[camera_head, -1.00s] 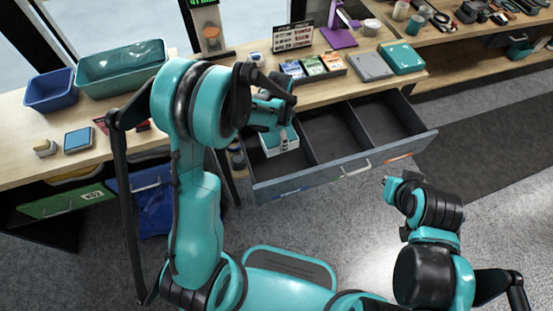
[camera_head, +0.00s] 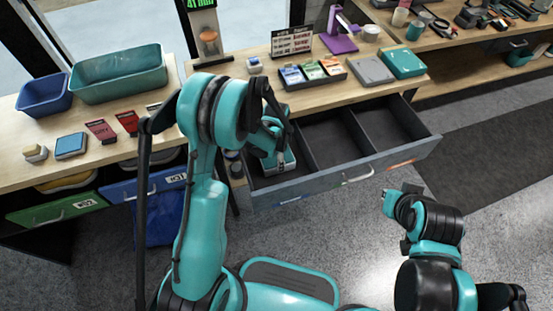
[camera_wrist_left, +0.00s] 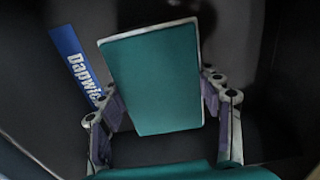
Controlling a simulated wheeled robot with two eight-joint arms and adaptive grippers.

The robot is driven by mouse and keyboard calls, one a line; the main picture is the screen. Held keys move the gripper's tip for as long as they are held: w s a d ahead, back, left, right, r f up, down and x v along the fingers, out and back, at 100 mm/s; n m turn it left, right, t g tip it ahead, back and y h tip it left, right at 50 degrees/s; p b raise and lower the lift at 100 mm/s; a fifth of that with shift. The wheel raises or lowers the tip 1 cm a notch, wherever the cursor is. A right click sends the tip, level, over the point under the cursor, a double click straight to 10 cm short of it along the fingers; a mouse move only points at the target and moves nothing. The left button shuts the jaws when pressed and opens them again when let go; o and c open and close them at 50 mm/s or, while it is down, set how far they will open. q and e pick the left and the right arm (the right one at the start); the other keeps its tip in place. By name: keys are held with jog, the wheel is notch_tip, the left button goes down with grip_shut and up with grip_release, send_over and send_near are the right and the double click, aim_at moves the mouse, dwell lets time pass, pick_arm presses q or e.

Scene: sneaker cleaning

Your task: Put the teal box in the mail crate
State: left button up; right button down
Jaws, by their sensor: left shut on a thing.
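A teal box (camera_wrist_left: 155,80) with a pale rim is held between the two fingers of my left gripper (camera_wrist_left: 165,110). In the head view, the box (camera_head: 283,164) shows only in part below my left gripper (camera_head: 274,148), over the left compartment of the open drawer (camera_head: 350,178). I cannot tell whether it touches the drawer floor. A second teal box (camera_head: 403,60) lies on the table's right end. No container is clearly marked as the mail crate. My right gripper (camera_head: 399,197) is over the floor at right, its jaws unclear.
A blue bin (camera_head: 44,95) and a larger teal bin (camera_head: 118,75) stand on the left table. A grey box (camera_head: 371,71) and a purple stand (camera_head: 341,36) are on the right table. The drawer's middle compartment (camera_head: 335,140) and right compartment (camera_head: 385,120) look empty.

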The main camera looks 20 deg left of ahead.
pick_arm(q)
jog(key=shift+f, duration=0.1)
jog(key=o, duration=1.3)
jog(key=shift+o, duration=0.2)
jog(key=shift+r, duration=0.4)
notch_tip(320, 180, up, 12)
jog(key=f+p, duration=0.1)
jog(key=p, duration=0.4)
jog(key=s+a+r+n+t, duration=0.2)
jog(key=s+r+n+t, duration=0.5)
jog(key=s+r+n, duration=0.4)
jog(key=shift+s+a+f+v, duration=0.2)
jog(key=shift+s+f+v, duration=0.45)
jog(key=shift+v, duration=3.55)
